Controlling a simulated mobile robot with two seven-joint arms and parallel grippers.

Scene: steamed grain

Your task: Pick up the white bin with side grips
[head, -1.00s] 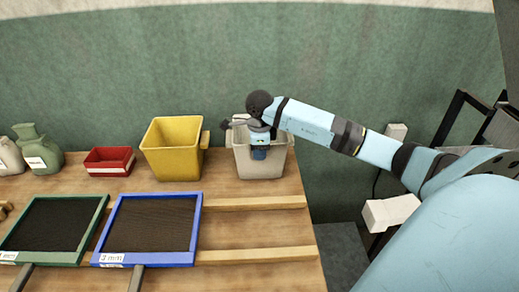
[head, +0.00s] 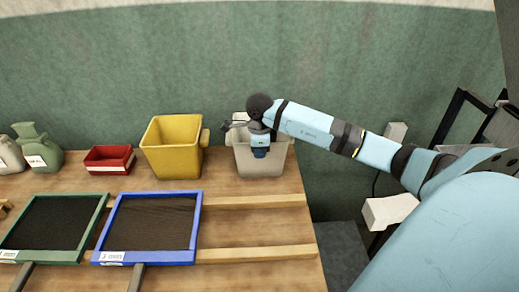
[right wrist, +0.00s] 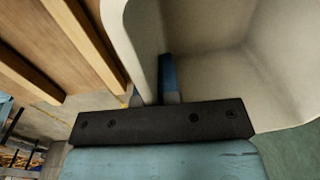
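The white bin (head: 262,167) stands upright at the back right of the wooden table in the head view. Its pale inner wall (right wrist: 215,75) fills much of the right wrist view. My right gripper (head: 260,152) is at the bin's near wall, with the wrist above the rim and covering part of the opening. In the right wrist view a blue finger (right wrist: 168,78) is inside the bin, close against the wall. The other finger is mostly hidden beyond the wall. The gripper looks shut on this wall. My left gripper is not in view.
A yellow bin (head: 172,150) stands left of the white one, with a red box (head: 109,160) farther left. Blue-framed (head: 198,225) and green-framed (head: 95,225) sieves lie in front. Wooden rails (head: 250,203) cross the table. The table's right edge is close to the bin.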

